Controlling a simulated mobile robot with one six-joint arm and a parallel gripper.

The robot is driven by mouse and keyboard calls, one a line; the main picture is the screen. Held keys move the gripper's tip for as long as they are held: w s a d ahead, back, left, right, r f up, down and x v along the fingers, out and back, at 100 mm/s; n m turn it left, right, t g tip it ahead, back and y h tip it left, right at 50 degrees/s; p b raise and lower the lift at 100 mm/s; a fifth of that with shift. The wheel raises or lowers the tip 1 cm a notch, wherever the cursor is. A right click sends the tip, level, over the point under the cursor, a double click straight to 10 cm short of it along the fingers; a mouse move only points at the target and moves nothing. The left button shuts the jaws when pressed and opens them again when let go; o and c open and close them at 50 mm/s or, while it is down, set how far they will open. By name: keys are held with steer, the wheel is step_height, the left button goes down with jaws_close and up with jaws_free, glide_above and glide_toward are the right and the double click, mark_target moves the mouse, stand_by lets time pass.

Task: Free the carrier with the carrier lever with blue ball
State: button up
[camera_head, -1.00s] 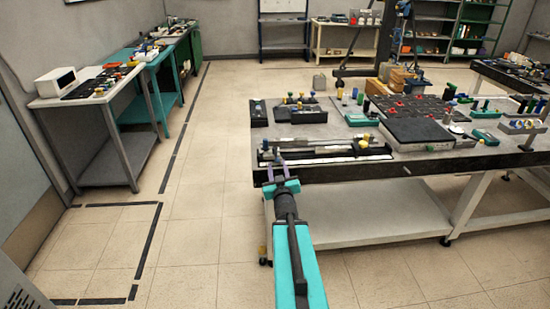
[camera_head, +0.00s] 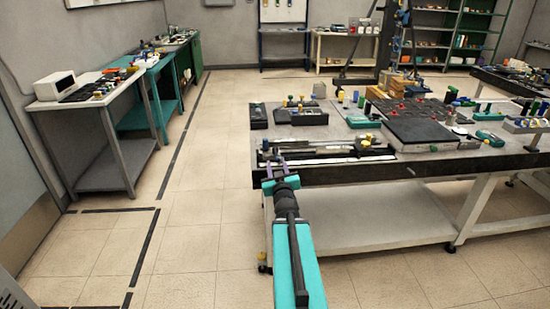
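My gripper (camera_head: 277,170) is at the front left edge of the large dark-topped table (camera_head: 330,173). Its two purple fingers stand apart with nothing visible between them. Just beyond the fingers lies a long rail assembly (camera_head: 318,153) with dark and pale bars along the table's front edge. A yellow knob (camera_head: 364,144) stands near the rail's right end. A blue-ball carrier lever cannot be made out for certain at this size. The carrier cannot be told apart from the rail parts. Part of the rail's left end is behind the fingers.
Behind the rail are dark boxes with coloured knobs (camera_head: 301,115) and a black flat panel (camera_head: 421,130). A teal block (camera_head: 490,138) lies at the right. A side bench with a white box (camera_head: 55,86) stands at left. The floor (camera_head: 205,200) between is clear.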

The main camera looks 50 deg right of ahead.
mark_target(275, 151)
steer(key=shift+w+d+b, duration=0.1)
steer(key=shift+d+b, duration=0.4)
steer(key=shift+b, duration=2.1)
steer(key=shift+x, duration=4.1)
steer(key=shift+r, duration=0.1)
jaws_close()
